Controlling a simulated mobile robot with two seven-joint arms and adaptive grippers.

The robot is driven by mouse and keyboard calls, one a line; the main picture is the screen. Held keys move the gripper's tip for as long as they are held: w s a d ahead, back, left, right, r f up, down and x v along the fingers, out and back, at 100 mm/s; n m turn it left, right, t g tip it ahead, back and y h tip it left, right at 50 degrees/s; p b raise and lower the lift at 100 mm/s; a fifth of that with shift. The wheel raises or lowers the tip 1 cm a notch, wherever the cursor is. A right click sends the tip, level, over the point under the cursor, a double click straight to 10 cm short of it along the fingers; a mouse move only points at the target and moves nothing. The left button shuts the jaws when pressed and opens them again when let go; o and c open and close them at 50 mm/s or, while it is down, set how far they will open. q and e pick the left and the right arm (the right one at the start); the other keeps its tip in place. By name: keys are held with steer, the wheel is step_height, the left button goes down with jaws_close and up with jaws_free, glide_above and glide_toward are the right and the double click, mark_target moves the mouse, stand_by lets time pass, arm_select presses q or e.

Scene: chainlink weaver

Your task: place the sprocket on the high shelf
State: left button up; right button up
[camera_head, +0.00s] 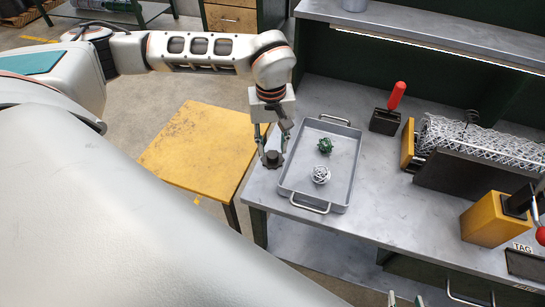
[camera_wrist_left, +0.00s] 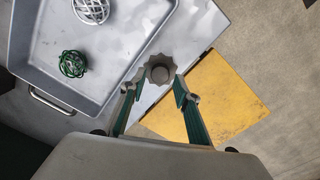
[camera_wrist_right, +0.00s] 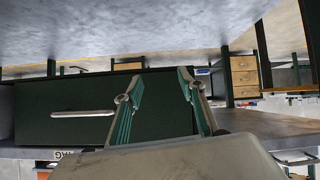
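The sprocket (camera_head: 272,159) is a small dark toothed wheel with a round hub; it shows in the left wrist view (camera_wrist_left: 159,70) between the fingertips. My left gripper (camera_head: 273,148) points down and is shut on it, at the bench's left edge beside the tray. Whether the sprocket touches the bench is hard to tell. The high shelf (camera_head: 440,34) is a grey board across the back of the bench, to the right of my left gripper, with a light strip underneath. My right gripper (camera_wrist_right: 160,75) is open and empty, in front of a dark green drawer; the head view barely catches it at the bottom edge.
A grey tray (camera_head: 343,187) holds a green and a silver wire ball. A red-handled tool (camera_head: 397,95), a wire-mesh roll (camera_head: 480,142) and a yellow block (camera_head: 485,220) stand on the bench. A yellow table (camera_head: 200,148) is left.

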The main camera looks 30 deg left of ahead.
mark_target(272, 154)
arm_select(q)
steer(key=shift+f, duration=1.5)
steer(key=shift+c, duration=0.3)
jaws_close()
steer(key=shift+w, duration=0.1)
steer(key=shift+r, duration=0.15)
